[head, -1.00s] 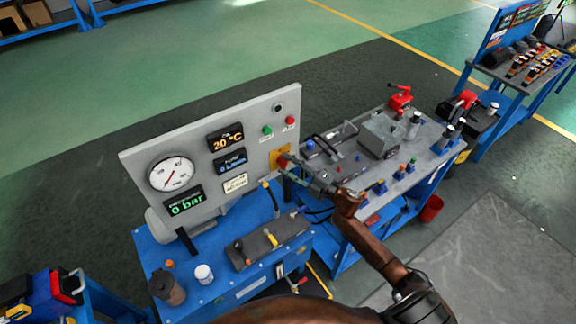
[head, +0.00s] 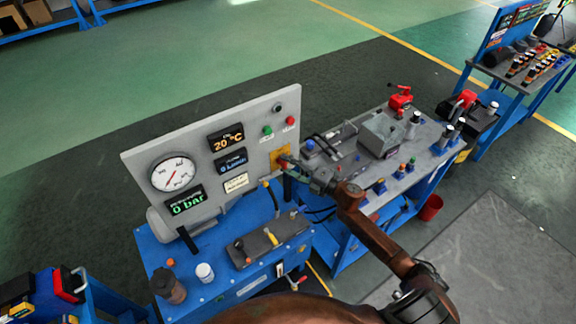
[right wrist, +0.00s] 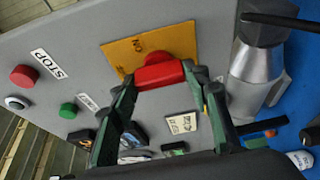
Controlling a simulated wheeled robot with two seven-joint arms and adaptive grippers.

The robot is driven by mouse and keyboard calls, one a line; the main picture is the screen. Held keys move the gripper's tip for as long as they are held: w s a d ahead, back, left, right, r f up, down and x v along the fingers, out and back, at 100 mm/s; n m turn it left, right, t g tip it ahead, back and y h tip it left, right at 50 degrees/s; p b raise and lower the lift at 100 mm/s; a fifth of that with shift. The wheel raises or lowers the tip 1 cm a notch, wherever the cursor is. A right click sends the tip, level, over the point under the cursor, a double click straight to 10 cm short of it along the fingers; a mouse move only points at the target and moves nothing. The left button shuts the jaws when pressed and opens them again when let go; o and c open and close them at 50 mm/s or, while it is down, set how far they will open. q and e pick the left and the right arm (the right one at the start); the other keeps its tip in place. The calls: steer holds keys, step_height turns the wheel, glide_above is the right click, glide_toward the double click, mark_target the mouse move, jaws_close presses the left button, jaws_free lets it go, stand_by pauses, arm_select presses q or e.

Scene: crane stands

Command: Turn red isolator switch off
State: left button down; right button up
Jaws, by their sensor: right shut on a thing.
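The red isolator switch (right wrist: 160,72) is a red knob on a yellow plate (right wrist: 128,50) fixed to the grey panel. In the head view, the yellow plate (head: 275,158) is at the panel's lower right, with the switch mostly behind my gripper. My right gripper (head: 289,162) reaches it from the right. In the right wrist view, the fingers of my right gripper (right wrist: 160,76) are shut on the red knob, one at each side. The small lettering on the plate shows, but the knob's exact setting is hard to tell. My left gripper is not in view.
The grey panel (head: 215,125) carries a round gauge (head: 173,174), displays, a green button (head: 267,131) and a red stop button (head: 290,121). It stands on a blue bench (head: 215,291). A cluttered workbench (head: 340,170) is close on the right. Green floor lies behind.

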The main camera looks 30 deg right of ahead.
steer(key=o, duration=1.2)
steer(key=shift+c, duration=0.2)
steer(key=v, duration=1.2)
